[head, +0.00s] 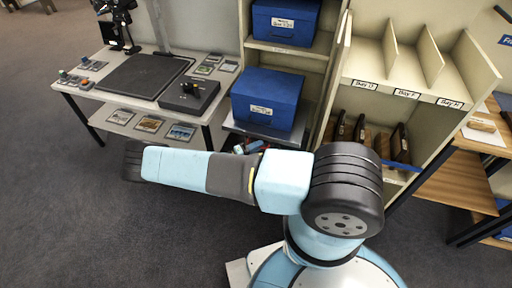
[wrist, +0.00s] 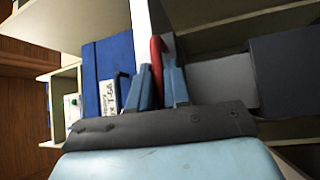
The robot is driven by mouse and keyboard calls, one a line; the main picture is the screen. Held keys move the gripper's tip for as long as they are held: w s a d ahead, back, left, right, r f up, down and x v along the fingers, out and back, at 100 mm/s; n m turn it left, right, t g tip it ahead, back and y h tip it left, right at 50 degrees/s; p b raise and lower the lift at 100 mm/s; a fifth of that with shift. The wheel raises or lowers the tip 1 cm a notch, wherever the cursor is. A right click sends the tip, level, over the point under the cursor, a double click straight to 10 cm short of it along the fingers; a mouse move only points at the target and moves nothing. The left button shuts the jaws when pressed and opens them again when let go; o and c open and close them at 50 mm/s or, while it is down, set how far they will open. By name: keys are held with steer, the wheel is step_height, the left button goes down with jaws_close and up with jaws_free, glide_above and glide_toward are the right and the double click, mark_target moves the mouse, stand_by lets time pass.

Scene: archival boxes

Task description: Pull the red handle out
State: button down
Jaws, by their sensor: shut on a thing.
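The red handle (wrist: 157,58) stands upright in the wrist view, between the two blue fingers of my gripper (wrist: 160,88). The gripper is shut on it, with a finger on either side. The handle's lower part is hidden by the gripper body. In the head view my gripper (head: 250,147) shows only as small blue pieces behind my arm, low in front of the shelf bay, with a little red beside it. What the handle is fixed to cannot be told.
A blue box (head: 268,92) with a white label sits on a shelf just above my gripper; another blue box (head: 284,22) is higher. Right is a shelf unit (head: 412,85) with dividers. A worktable (head: 95,92) stands left. The grey floor (head: 70,220) at left is clear.

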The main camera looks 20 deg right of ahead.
steer(key=shift+s+f, duration=0.1)
steer(key=shift+f, duration=0.05)
steer(key=shift+s+a+f, duration=0.1)
steer(key=shift+s+a, duration=0.7)
steer(key=shift+s, duration=0.25)
steer(key=shift+s+a, duration=0.75)
steer(key=shift+s, duration=0.3)
steer(key=c, duration=1.2)
jaws_free()
steer(key=s+a+f, duration=0.1)
steer(key=s+a, duration=0.1)
steer(key=a, duration=1.1)
steer(key=shift+a+f, duration=0.3)
steer(key=shift+f, duration=0.1)
